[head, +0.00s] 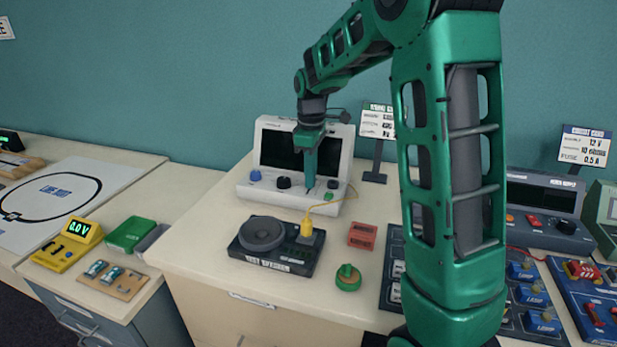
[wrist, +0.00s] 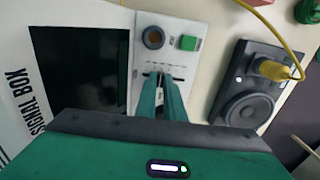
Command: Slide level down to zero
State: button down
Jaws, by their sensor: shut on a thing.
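The white signal box (head: 344,152) with a dark screen stands at the back of the middle table. In the wrist view its panel (wrist: 187,20) shows a dark round knob, a green button and a slider track with tick marks (wrist: 178,72). My gripper (head: 310,184) points down onto the front panel, between the black knob and the green button. In the wrist view my gripper (wrist: 160,80) has its fingers together at the slider track, shut on the level slider. The slider's cap is hidden between the fingers, so its exact place along the track is unclear.
A black test speaker (head: 270,245) with a yellow plug (head: 307,226) and cable stands in front of the box. A red block (head: 362,235) and a green round thing (head: 348,277) lie to the right. Sign stand (head: 376,160) is close behind right.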

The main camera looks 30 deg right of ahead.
aim_at(306, 194)
dwell(0.8)
jog(key=shift+s+a, duration=1.35)
jog(key=shift+a, duration=0.1)
jog(key=c, duration=1.8)
grip_release()
jog(key=shift+c, duration=0.2)
notch_tip(306, 194, up, 11)
jog(key=shift+f, duration=0.15)
